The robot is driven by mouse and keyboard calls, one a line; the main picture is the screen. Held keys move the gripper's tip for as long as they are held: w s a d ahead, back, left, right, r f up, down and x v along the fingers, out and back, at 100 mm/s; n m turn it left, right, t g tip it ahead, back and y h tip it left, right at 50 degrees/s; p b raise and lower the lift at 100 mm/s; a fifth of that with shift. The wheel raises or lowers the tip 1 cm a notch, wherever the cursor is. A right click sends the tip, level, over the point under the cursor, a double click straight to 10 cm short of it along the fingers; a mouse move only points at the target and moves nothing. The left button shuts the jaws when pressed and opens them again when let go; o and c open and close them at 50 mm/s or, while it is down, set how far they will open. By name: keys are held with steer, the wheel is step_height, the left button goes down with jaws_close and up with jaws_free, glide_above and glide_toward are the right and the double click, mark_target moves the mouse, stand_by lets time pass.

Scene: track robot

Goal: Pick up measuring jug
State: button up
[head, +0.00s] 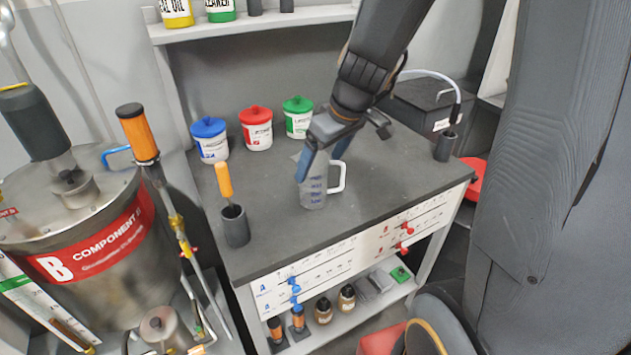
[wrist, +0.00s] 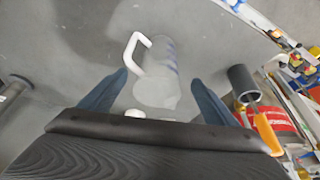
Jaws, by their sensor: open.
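The measuring jug (head: 314,192) is clear with blue markings and a white handle. It stands on the dark worktop, and my gripper partly covers its upper part in the head view. My gripper (head: 325,168) is open, with its blue fingers at the jug's upper part. In the wrist view the jug (wrist: 158,75) lies ahead of and between the open fingers of my gripper (wrist: 158,88), with its white handle to the left. Whether the fingers touch the jug cannot be told.
Blue (head: 209,139), red (head: 256,128) and green (head: 298,117) lidded tubs stand behind the jug. A dark holder with an orange-handled tool (head: 235,225) stands to its left. A black box (head: 415,105) is at the back right. The worktop (head: 385,205) right of the jug is clear.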

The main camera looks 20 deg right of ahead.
steer(key=shift+w+x, duration=0.15)
steer(key=shift+x, duration=1.1)
steer(key=shift+w+x, duration=0.15)
steer(key=shift+x, duration=1.05)
steer(key=shift+a+r, duration=0.1)
steer(key=shift+c, duration=0.2)
steer(key=c, duration=1.1)
